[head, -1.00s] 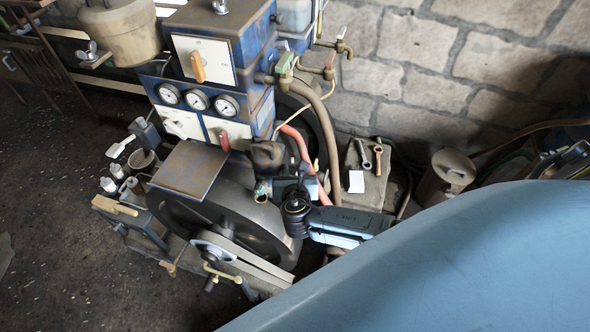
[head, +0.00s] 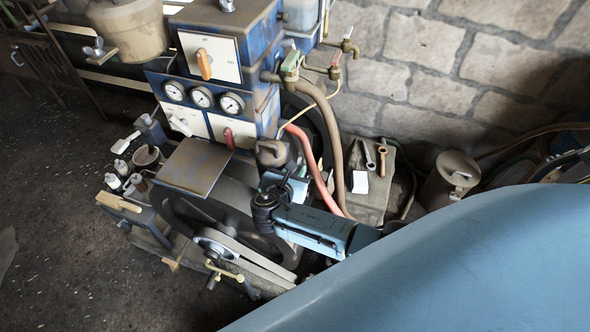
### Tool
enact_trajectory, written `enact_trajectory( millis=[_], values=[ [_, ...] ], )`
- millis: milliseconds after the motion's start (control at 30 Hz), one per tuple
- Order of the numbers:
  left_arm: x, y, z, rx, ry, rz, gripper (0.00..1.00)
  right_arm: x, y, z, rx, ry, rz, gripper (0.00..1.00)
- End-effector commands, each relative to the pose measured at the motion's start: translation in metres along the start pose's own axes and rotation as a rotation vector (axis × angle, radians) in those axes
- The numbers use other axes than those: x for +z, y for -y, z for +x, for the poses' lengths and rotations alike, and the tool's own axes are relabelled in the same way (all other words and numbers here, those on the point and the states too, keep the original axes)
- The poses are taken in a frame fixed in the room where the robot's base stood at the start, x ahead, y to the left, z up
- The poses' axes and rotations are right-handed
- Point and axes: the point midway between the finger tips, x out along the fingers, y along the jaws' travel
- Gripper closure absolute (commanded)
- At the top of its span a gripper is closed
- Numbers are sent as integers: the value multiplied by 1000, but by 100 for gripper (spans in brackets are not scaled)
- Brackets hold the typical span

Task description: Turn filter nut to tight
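A dark rounded bowl (head: 272,153), perhaps the filter, hangs at the lower right corner of the blue engine cabinet (head: 262,112). I cannot make out a filter nut on it or tell how tight one is. My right arm comes in from the right, and its pale blue wrist, with the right gripper (head: 282,182), is just below the bowl. The fingers are too small and partly hidden, so I cannot tell whether they are open, shut or touching anything. My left gripper is not in view.
A wing nut (head: 95,48) sits on a bracket beside the tank (head: 126,32). A red hose (head: 312,168) and a brown hose (head: 337,150) run close to the right of my wrist. A flywheel (head: 225,212) stands below left. Wrenches (head: 369,155) lie on a slab behind.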

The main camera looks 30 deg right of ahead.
Motion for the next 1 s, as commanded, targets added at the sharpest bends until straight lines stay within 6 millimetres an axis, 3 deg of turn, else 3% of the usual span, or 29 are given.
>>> enact_trajectory(
  millis=[167,200,367,833,1000],
  values=[
    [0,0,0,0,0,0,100,2,0,1,-1,3,1,100],
    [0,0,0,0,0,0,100,2,0,1,-1,3,1,77],
    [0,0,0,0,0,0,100,1,0,1,0,2,1,58],
    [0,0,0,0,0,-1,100,1,-3,-1,7,-1,1,58],
    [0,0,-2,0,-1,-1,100,1,-8,-12,14,-2,1,58]
  ],
)
